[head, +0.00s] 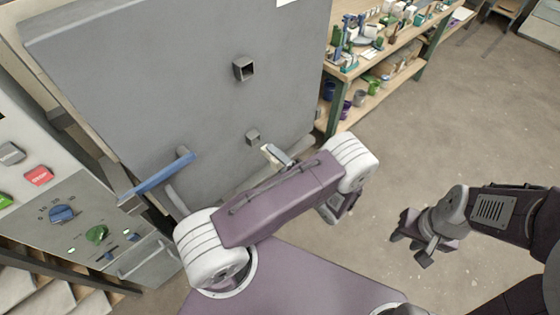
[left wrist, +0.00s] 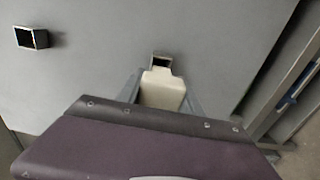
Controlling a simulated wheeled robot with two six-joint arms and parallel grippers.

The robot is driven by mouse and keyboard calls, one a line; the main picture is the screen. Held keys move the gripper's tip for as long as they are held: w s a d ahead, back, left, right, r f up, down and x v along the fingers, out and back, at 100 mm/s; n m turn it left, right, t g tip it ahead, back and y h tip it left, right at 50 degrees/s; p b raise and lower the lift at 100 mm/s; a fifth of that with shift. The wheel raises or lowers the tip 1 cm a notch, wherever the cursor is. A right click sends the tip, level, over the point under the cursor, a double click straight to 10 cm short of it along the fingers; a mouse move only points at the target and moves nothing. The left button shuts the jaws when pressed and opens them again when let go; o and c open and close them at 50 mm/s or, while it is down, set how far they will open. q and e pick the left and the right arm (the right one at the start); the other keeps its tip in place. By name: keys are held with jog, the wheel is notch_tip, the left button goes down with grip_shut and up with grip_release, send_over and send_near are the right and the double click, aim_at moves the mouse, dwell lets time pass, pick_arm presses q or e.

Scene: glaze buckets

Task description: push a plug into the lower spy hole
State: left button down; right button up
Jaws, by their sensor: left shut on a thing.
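The grey kiln door (head: 150,75) has an upper spy hole (head: 243,68) and a lower spy hole (head: 253,138), each with a short square collar. My left gripper (head: 276,154) is shut on a cream plug (head: 267,150) just in front of the lower spy hole. In the left wrist view the plug (left wrist: 162,90) sits between the fingers, its narrower tip towards the lower spy hole (left wrist: 160,62) and overlapping its edge. In the head view a small gap shows between plug and collar. My right gripper (head: 412,241) is empty, its fingers apart, above the floor.
A blue door handle (head: 158,174) projects left of my left gripper. A control panel (head: 85,225) with knobs stands at the left. A wooden shelf (head: 400,50) with pots and tools stands behind at the right. The floor (head: 460,120) at the right is clear.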

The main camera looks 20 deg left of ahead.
aim_at(257, 141)
pick_arm(q)
jog(key=shift+x, duration=1.15)
jog(key=shift+w+a, duration=0.25)
jog(key=shift+a, duration=0.2)
jog(key=shift+p+x, duration=0.35)
jog(key=shift+x, duration=0.4)
jog(key=shift+w+a, duration=0.1)
jog(key=shift+a, duration=0.05)
jog(key=shift+x, duration=0.85)
jog(key=shift+w+a, duration=0.2)
jog(key=shift+a, duration=0.4)
jog(key=shift+w+a, duration=0.1)
jog(key=shift+a, duration=0.1)
